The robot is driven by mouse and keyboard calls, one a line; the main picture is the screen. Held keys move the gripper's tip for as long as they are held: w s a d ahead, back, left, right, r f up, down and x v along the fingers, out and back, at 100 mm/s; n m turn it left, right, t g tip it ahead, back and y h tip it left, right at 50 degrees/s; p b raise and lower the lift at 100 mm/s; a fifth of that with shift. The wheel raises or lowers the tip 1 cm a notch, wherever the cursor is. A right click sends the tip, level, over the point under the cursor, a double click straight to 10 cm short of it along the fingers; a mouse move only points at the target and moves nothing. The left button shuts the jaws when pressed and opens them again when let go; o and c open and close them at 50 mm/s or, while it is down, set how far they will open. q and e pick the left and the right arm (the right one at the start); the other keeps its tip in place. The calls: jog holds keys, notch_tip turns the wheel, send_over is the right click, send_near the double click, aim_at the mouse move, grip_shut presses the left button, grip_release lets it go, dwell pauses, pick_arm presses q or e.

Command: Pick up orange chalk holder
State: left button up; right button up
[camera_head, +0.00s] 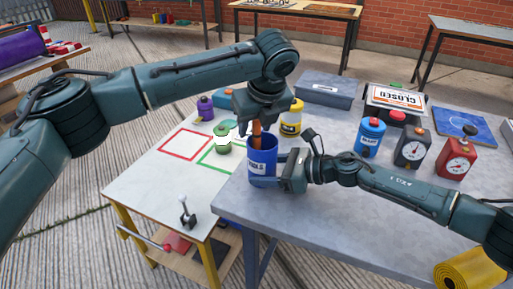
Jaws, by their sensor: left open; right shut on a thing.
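The cup looks upright, near the left edge of the grey table.
The grey table (335,215) holds a yellow can (292,117), a grey box (327,89), a blue canister (370,138), black (412,148) and red (457,158) gauge boxes, and a closed sign (398,97). A white table (160,185) with coloured square outlines adjoins on the left.

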pick_arm(q)
jog(key=shift+c, duration=0.3)
grip_shut()
dwell(0.3)
